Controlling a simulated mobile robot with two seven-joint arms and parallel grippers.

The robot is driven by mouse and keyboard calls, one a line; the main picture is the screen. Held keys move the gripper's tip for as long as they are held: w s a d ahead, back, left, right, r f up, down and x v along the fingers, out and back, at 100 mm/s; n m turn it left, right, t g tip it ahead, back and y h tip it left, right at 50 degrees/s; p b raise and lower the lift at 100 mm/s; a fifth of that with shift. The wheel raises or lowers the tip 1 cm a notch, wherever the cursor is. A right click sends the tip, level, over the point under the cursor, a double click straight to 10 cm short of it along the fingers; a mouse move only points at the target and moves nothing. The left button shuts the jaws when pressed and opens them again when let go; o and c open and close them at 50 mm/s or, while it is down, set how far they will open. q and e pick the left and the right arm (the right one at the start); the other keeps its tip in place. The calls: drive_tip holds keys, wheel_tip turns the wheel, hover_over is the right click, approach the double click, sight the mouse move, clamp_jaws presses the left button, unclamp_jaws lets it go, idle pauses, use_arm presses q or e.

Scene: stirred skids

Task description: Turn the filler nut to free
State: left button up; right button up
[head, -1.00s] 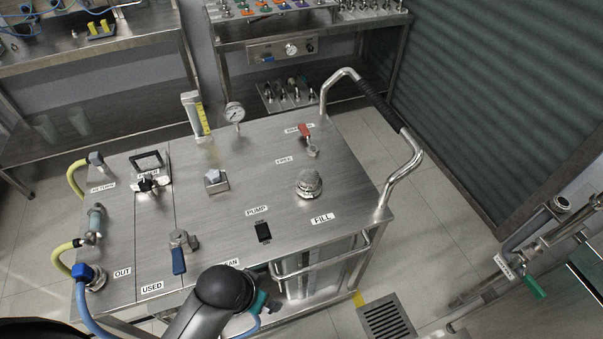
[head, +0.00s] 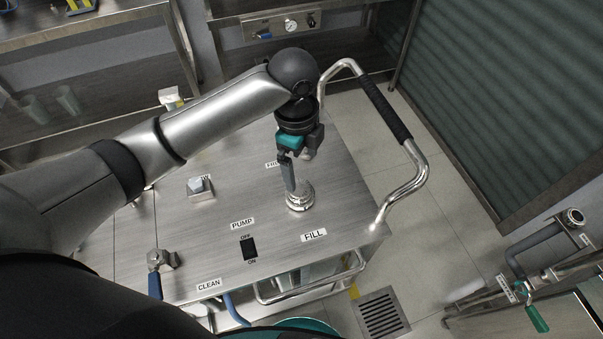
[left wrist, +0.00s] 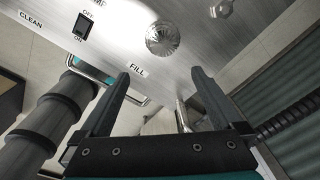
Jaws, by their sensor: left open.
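The filler nut (head: 300,197) is a round silver knurled cap on the steel cart top, beside the FILL label (head: 314,235). It also shows in the left wrist view (left wrist: 162,38), beyond the fingertips. My left gripper (head: 288,180) points down over the cart, and its fingers overlap the upper left side of the nut in the head view. In the left wrist view my left gripper (left wrist: 163,75) has its two fingers wide apart with nothing between them. The nut is not between the fingers there. Contact is not visible. My right gripper is not in view.
A bent steel handle (head: 420,170) rises at the cart's right side. The pump switch (head: 248,248) and a blue-handled valve (head: 155,280) lie towards the front left. My left arm covers much of the cart's left and back. A pipe stand (head: 545,265) stands right.

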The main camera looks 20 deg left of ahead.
sight(297, 190)
use_arm(q)
drive_tip(key=shift+m+y, duration=0.3)
drive_tip(key=shift+m, duration=0.1)
drive_tip(key=f+b, duration=0.1)
drive_tip(key=f, duration=0.3)
drive_tip(key=w+a+f+b, duration=0.1)
drive_tip(key=f, duration=0.4)
drive_tip(key=f+b, duration=0.1)
drive_tip(key=f, duration=0.3)
drive_tip(key=shift+w+a+f, duration=0.25)
drive_tip(key=shift+w+f, duration=0.05)
drive_tip(key=shift+f, duration=0.1)
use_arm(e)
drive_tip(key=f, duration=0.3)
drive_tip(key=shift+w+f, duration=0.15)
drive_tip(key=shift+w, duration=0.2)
use_arm(q)
drive_tip(key=shift+c, duration=0.2)
